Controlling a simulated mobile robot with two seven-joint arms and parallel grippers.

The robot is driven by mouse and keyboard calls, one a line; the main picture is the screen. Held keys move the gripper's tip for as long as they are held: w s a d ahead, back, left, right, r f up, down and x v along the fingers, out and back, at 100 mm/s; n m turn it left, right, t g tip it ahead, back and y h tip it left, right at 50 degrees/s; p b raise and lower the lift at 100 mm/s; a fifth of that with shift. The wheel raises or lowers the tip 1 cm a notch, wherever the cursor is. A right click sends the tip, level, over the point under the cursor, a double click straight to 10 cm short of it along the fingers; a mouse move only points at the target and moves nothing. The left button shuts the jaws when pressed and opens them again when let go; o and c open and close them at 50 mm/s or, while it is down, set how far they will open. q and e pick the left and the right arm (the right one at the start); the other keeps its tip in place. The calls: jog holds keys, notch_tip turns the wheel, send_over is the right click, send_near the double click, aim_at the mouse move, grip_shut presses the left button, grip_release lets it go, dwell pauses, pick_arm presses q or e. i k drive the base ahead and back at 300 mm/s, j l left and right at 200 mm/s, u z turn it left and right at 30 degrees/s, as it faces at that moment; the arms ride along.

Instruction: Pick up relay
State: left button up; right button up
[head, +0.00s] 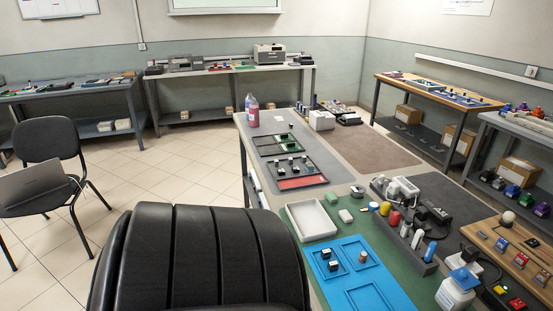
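No object can be identified for certain as the relay at this size. Two small dark blocks with pale tops, a rear block (326,253) and a front block (333,265), sit in the blue tray (351,274) on the near workbench. A small brown cylinder (363,257) stands beside them in the tray. Several similar small dark pieces stand in a grey tray (315,169) farther back on the bench. Neither of my grippers is in the head view.
A black padded chair back (190,258) blocks the lower middle. Another chair (47,147) holds a laptop at left. The tiled floor (170,165) between the chairs and far benches is clear.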

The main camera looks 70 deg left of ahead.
aim_at(326, 253)
jog(key=u, duration=2)
jog(key=i+j, duration=0.25)
jog(key=i+j+z, duration=0.25)
jog(key=i+j, duration=0.15)
jog(key=j, duration=0.2)
jog(key=i+j+z, duration=0.15)
jog(key=j, duration=0.15)
jog(key=i+j+z, duration=0.1)
jog(key=j, duration=0.25)
jog(key=i, duration=0.05)
